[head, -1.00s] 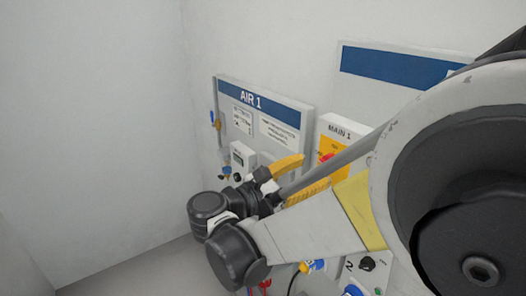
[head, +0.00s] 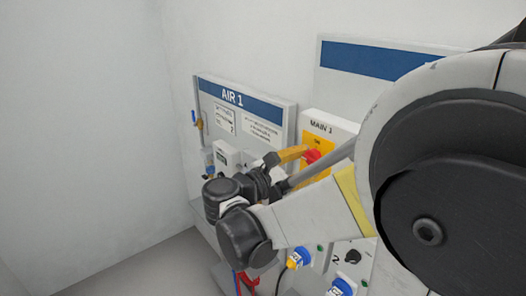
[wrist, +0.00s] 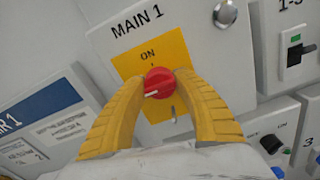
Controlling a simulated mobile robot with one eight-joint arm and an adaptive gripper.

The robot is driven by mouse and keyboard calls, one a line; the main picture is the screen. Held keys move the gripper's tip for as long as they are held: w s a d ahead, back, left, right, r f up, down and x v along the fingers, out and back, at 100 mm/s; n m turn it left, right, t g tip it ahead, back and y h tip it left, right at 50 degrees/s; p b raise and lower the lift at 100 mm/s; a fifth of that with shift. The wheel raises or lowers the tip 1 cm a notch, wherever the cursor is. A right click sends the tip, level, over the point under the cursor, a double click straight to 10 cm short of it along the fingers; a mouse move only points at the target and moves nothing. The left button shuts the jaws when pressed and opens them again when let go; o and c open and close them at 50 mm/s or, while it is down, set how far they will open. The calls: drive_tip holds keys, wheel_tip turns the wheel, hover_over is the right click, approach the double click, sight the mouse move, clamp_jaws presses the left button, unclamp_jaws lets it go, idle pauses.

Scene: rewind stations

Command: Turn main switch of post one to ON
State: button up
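The main switch is a red round knob (wrist: 160,82) on a yellow plate (wrist: 151,60) of the box labelled MAIN 1 (wrist: 125,42). The ON label is above the knob, and the knob's white mark points left and slightly down. My gripper (wrist: 161,73) is open, its two yellow fingers on either side of the knob with their tips close to it. I cannot tell whether they touch it. In the head view the knob (head: 312,156) is right beside a fingertip, and my arm hides the lower part of the MAIN 1 box (head: 341,127).
The AIR 1 board (head: 264,104) stands left of the MAIN 1 box. A grey box with a green-lit switch (wrist: 294,55) is at the right in the wrist view. Blue plugs and sockets (head: 299,257) are below. Open floor lies at the left.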

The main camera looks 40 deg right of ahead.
drive_tip(key=shift+m, duration=0.3)
drive_tip(key=m, duration=0.4)
drive_tip(key=shift+m, duration=2.2)
drive_tip(key=o, duration=1.2)
drive_tip(key=a, duration=0.8)
drive_tip(key=s+a, duration=0.1)
drive_tip(key=a, duration=0.3)
